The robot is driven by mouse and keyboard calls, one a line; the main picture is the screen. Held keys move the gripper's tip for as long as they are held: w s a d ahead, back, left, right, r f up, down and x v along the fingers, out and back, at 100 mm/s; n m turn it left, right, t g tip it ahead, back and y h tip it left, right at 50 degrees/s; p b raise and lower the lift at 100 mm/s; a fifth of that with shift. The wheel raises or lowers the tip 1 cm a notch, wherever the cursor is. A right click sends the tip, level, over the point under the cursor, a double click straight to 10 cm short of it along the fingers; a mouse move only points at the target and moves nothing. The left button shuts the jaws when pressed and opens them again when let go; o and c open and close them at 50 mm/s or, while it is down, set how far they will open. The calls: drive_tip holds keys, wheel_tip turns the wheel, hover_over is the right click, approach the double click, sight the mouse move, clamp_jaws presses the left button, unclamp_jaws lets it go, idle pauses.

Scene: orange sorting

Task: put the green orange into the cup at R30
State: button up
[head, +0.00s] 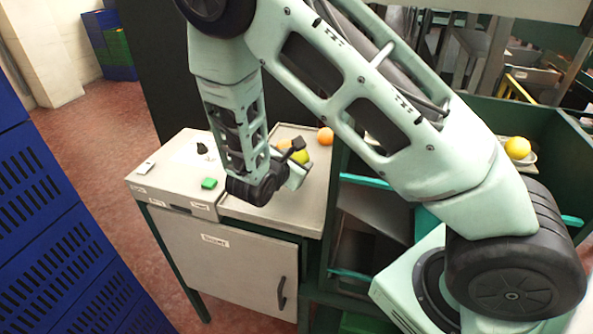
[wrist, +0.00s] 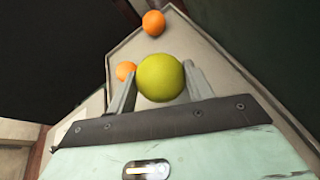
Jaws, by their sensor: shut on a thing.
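The green orange (wrist: 161,78) is yellow-green and sits between the two fingers of my gripper (wrist: 158,88) in the wrist view. My gripper is shut on it. In the head view the green orange (head: 302,157) shows only in part beside my gripper (head: 298,170), over the light tabletop of the cabinet. I cannot tell from these views whether the fruit is lifted clear of the surface. No cup marked R30 can be made out in either view.
An orange fruit (head: 325,136) lies at the tabletop's back; two orange fruits, one far (wrist: 153,22) and one near (wrist: 125,71), show in the wrist view. A yellow fruit (head: 517,147) sits on a white dish at right. Blue crates (head: 60,220) stand left.

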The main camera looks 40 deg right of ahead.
drive_tip(key=shift+f+p, duration=0.5)
drive_tip(key=shift+f, duration=1.95)
drive_tip(key=shift+f, duration=0.1)
drive_tip(key=shift+f+b, duration=0.15)
drive_tip(key=shift+b, duration=0.15)
drive_tip(key=o, duration=1)
drive_tip(key=shift+r, duration=0.25)
